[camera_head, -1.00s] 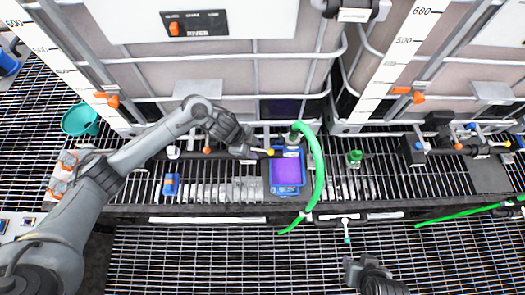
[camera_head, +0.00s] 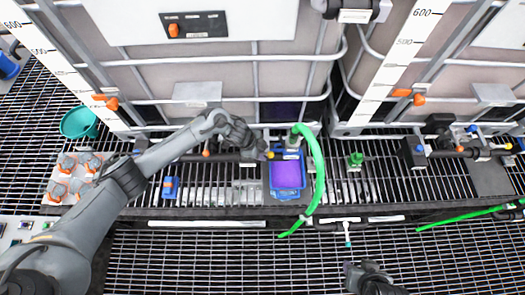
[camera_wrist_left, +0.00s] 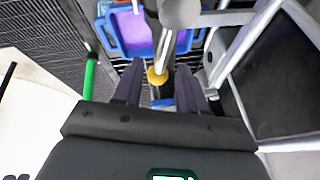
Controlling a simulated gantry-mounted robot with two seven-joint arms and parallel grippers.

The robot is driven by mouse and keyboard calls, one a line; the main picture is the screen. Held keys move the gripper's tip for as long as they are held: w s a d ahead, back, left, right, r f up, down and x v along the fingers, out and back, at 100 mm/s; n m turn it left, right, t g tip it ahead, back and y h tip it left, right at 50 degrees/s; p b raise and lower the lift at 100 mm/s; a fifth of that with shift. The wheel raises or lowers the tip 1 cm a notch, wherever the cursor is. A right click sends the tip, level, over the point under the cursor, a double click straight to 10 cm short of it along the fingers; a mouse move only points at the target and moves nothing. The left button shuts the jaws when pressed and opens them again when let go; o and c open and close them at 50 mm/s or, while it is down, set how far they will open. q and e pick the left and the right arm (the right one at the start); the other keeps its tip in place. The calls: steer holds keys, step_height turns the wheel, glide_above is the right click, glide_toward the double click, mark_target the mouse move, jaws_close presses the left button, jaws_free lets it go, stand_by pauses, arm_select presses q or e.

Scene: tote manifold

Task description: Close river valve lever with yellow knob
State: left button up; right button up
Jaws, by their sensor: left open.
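The yellow knob (camera_wrist_left: 157,77) shows in the left wrist view between the two dark fingers of my left gripper (camera_wrist_left: 160,85). The fingers are open on either side of it; I cannot tell whether they touch it. A metal rod, perhaps the lever, runs from the knob toward a round grey end (camera_wrist_left: 180,12). In the head view the yellow knob (camera_head: 270,154) is a small spot at the tip of my left gripper (camera_head: 262,152), beside the blue tray. The valve body is mostly hidden. My right gripper (camera_head: 358,272) is low in the head view, away from the valve.
A blue tray with purple liquid (camera_head: 286,174) stands right of the knob, with a green hose (camera_head: 319,170) curving beside it. Large caged totes (camera_head: 220,75) stand behind. A teal funnel (camera_head: 79,122) is at left. The grating (camera_head: 220,262) in front is clear.

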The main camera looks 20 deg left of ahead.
arm_select(q)
steer(key=shift+w+d+f, duration=0.1)
steer(key=shift+f, duration=0.2)
